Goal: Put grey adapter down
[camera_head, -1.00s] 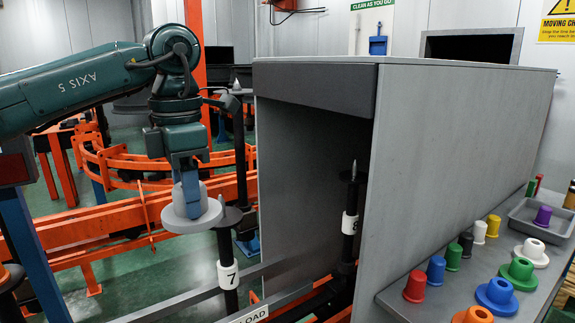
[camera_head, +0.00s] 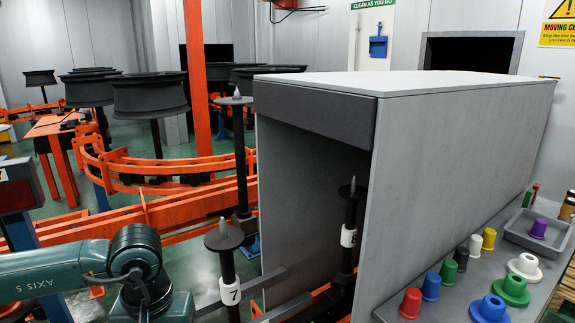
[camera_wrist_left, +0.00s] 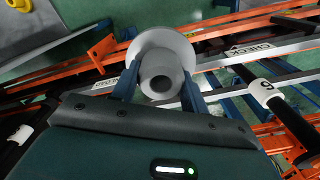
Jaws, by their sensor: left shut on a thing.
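The grey adapter (camera_wrist_left: 160,73), a wide round flange with a hollow hub, is between the two blue fingers of my left gripper (camera_wrist_left: 160,80) in the left wrist view. The gripper is shut on it, with the hub opening facing the camera. In the head view my left arm is low at the bottom left, and the gripper and adapter are out of frame. Spindle 7 (camera_head: 229,270) stands to the right of that arm, its pointed tip and disc bare. My right gripper is not in view.
A grey tunnel housing (camera_head: 460,150) stands at centre right with spindle 8 (camera_head: 351,215) at its opening. A side table holds several coloured adapters and a grey tray (camera_head: 517,238). Orange rails (camera_head: 150,220) run behind. Spindle 6 (camera_wrist_left: 285,105) shows in the wrist view.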

